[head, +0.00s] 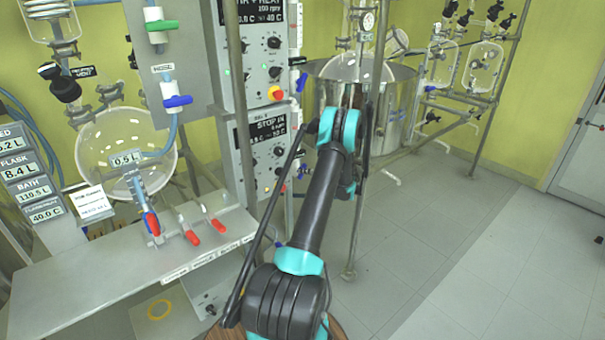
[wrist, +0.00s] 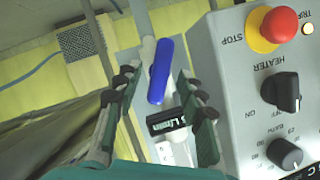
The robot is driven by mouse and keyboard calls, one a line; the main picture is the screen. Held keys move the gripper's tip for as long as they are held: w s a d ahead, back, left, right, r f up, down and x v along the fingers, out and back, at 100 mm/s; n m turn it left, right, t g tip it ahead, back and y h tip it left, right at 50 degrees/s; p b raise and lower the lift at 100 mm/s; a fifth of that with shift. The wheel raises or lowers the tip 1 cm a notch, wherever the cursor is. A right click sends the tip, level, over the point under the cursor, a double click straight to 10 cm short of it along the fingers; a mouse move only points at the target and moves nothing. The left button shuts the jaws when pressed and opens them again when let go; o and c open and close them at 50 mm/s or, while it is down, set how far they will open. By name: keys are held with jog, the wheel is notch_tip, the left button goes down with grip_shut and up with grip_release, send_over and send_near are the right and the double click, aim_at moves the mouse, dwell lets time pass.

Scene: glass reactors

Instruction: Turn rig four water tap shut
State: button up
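In the wrist view a blue tap handle (wrist: 161,72) stands on a pale pipe, lying nearly along the pipe's line. My gripper (wrist: 158,82) is open, with one dark finger on each side of the handle and a visible gap to both. A small black display marked L/min (wrist: 166,120) sits just below the handle, also between the fingers. In the head view my gripper is hidden behind my arm.
A grey control panel (wrist: 235,75) with a red stop button (wrist: 272,28) and black heater knob (wrist: 281,92) stands close right of my gripper. The head view shows a steel vessel (head: 395,100) behind my arm, a bench with red-handled taps (head: 192,237) at left, and open floor at right.

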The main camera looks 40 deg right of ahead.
aim_at(303, 176)
jog(key=shift+x, duration=1.6)
grip_shut()
